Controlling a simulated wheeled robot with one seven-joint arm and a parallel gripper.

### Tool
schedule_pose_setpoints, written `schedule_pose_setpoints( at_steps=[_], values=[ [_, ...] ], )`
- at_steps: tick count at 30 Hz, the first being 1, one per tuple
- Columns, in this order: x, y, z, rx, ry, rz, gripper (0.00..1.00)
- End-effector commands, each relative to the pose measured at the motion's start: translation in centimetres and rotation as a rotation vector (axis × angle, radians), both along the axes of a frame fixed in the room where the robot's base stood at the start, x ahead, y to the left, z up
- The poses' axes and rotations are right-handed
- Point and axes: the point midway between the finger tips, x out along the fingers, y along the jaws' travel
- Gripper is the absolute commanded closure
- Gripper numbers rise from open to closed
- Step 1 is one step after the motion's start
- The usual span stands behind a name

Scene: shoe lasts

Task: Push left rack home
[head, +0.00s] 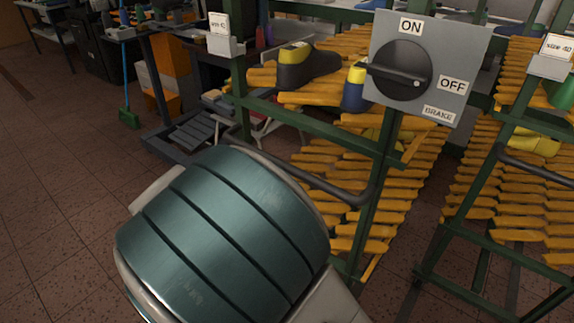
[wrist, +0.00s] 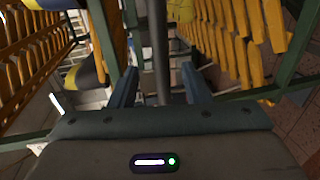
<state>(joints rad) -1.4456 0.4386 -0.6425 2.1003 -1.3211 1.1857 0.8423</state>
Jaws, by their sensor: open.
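The left rack (head: 320,131) is a green frame with rows of yellow slats, right of centre in the head view. A dark grey push handle (head: 338,191) sticks out from its near side. A dark shoe last with a yellow top (head: 307,70) and a blue and yellow last (head: 354,90) are on its upper level. My gripper (wrist: 160,68) is open in the wrist view, with a grey bar (wrist: 159,40) running between its fingers. I cannot tell whether they touch it. In the head view my teal arm link hides the gripper.
A grey brake plate (head: 455,60) has a black knob (head: 403,72) with its white dot toward OFF. A second green rack (head: 480,185) stands at right, across a narrow gap. A green broom (head: 129,118) and low grey trolley (head: 190,140) stand behind left. Tiled floor at left is clear.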

Motion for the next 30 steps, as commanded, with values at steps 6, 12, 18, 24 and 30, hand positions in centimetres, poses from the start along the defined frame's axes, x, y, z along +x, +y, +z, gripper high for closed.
schedule_pose_setpoints(
  at_steps=[6, 12, 18, 24, 30],
  values=[
    [3.8, -3.1, -1.1, -0.002, 0.0, -0.006, 0.57],
    [6.4, -5.1, -1.8, 0.0, 0.001, -0.004, 0.57],
    [7.6, -6.1, -2.0, 0.0, 0.001, -0.003, 0.57],
    [7.8, -6.2, -2.0, 0.001, 0.002, -0.001, 0.57],
    [7.8, -6.2, -2.0, 0.001, 0.002, -0.002, 0.82]
  ],
)
